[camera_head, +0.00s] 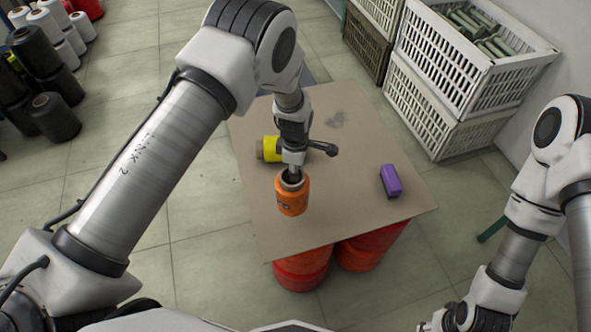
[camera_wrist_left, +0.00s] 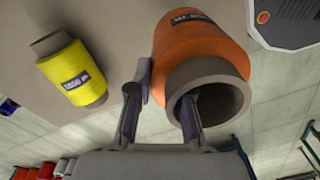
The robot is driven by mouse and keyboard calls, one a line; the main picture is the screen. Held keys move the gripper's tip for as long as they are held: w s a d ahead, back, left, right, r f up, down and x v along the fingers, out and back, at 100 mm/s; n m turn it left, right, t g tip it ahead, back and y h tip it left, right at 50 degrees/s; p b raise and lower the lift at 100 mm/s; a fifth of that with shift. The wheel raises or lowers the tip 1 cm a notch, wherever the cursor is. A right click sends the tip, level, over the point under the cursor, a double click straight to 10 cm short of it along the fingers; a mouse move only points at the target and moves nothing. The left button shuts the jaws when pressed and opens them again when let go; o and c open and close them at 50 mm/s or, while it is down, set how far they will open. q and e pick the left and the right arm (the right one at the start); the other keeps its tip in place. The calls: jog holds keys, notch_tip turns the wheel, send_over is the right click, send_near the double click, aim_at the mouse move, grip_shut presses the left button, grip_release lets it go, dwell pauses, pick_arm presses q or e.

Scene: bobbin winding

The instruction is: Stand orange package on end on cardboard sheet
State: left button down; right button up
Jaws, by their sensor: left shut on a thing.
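The orange package (camera_head: 291,201) is a thread-wound cone on a brown tube, over the cardboard sheet (camera_head: 345,215) near its front left part. Its tube end faces up toward my left gripper (camera_head: 292,174), and it looks roughly upright. In the left wrist view the package (camera_wrist_left: 200,45) shows its open tube end. The left gripper (camera_wrist_left: 160,112) is shut on the tube wall, one finger inside the tube and one outside. The package's lower end is hidden there, and I cannot tell whether it touches the sheet. My right gripper (camera_head: 458,317) is at the bottom edge, its fingers unclear.
A yellow package (camera_head: 268,149) lies on its side behind the orange one; it also shows in the wrist view (camera_wrist_left: 72,72). Red-orange packages (camera_head: 302,270) support the sheet. Crates (camera_head: 435,110) stand behind at right.

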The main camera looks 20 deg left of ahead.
pick_arm(q)
jog(key=shift+f+b, duration=1.65)
jog(key=shift+f, duration=0.6)
jog(key=shift+r, duration=0.1)
jog(key=c, duration=1)
grip_release()
jog(key=shift+r, duration=0.1)
notch_tip(320, 180, up, 12)
jog(key=shift+w+f, duration=0.1)
